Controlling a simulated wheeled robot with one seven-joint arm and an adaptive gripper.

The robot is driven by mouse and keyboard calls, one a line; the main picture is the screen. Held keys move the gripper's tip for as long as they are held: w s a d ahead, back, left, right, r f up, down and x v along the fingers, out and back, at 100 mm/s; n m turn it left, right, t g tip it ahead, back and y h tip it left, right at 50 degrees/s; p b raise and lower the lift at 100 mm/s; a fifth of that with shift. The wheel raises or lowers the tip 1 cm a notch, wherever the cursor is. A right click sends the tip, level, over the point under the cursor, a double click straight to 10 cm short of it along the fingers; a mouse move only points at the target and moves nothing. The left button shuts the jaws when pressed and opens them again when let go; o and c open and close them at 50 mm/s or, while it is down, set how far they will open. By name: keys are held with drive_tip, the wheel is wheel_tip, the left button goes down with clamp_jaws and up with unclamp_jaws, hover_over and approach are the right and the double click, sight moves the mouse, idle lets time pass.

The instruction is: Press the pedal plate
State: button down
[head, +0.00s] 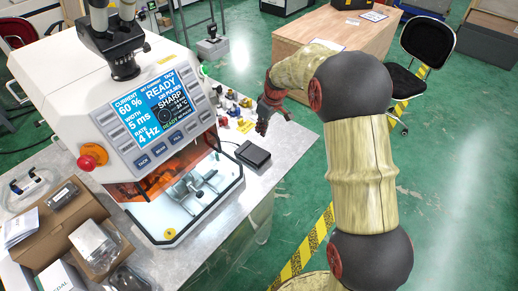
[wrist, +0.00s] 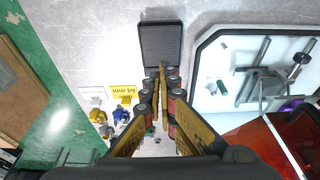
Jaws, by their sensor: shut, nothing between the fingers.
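The pedal plate (head: 253,154) is a small black rectangular plate lying on the grey table, just right of the white machine. In the wrist view the pedal plate (wrist: 162,46) shows at the top centre, beyond my fingertips. My gripper (head: 262,130) is in the air above the table near the pedal, pointing down. In the wrist view my gripper (wrist: 161,72) has its fingers together and empty, with the tips over or close to the pedal's near edge. I cannot tell whether they touch it.
The white machine (head: 60,85) with a lit screen (head: 155,108) stands left of the pedal. Small coloured parts (head: 236,112) and a yellow "64 mm" label (wrist: 124,95) lie nearby. The table surface beyond the pedal is clear.

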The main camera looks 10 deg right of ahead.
drive_tip(key=b, duration=0.3)
hover_over(257, 154)
drive_tip(key=f, duration=1.2)
drive_tip(key=shift+s+d+f, duration=0.1)
drive_tip(key=shift+s+f, duration=0.05)
drive_tip(key=shift+s, duration=0.15)
drive_tip(key=shift+f, duration=0.7)
drive_tip(key=shift+d, duration=0.1)
drive_tip(key=shift+s, duration=0.1)
